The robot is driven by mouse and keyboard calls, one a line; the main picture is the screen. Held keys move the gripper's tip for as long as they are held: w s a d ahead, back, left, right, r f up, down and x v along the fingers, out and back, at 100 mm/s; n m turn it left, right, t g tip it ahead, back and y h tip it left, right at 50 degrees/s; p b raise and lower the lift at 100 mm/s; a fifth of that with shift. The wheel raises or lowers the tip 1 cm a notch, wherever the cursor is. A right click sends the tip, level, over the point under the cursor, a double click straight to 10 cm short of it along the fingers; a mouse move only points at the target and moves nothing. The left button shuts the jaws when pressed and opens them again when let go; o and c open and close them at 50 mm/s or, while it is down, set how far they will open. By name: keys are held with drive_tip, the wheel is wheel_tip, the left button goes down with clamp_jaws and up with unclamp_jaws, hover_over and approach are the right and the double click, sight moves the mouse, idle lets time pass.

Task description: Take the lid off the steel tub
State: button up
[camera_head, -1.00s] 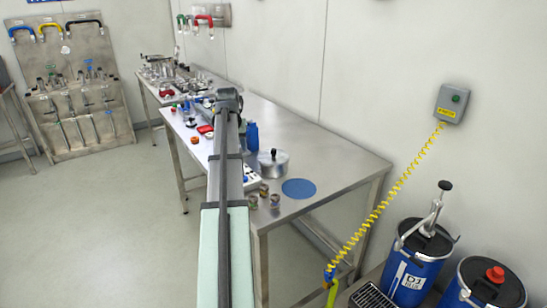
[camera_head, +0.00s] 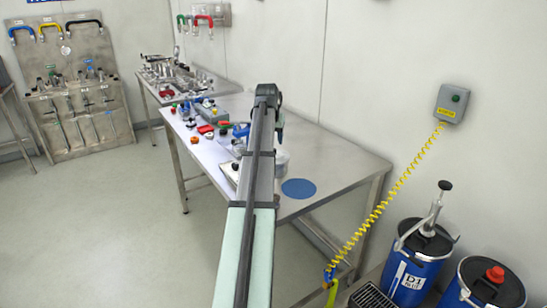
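The steel tub (camera_head: 284,160) stands on the near steel table, left of the blue round mat. Only a thin strip of its right side shows, and my arm covers the rest. Its lid and knob are hidden, so I cannot tell how the lid sits now. My arm reaches out over the table. A grey part of its far end hangs down just right of the arm, above the visible edge of the tub in the picture. The fingertips cannot be made out, nor whether they touch anything.
The blue mat (camera_head: 299,188) lies empty on the steel table (camera_head: 335,160), with bare tabletop behind it. Red and blue items and a grey box (camera_head: 210,112) crowd the table's left part.

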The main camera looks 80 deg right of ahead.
drive_tip(key=shift+x, duration=3.25)
drive_tip(key=shift+d+r, duration=0.1)
drive_tip(key=shift+d, duration=0.05)
clamp_jaws()
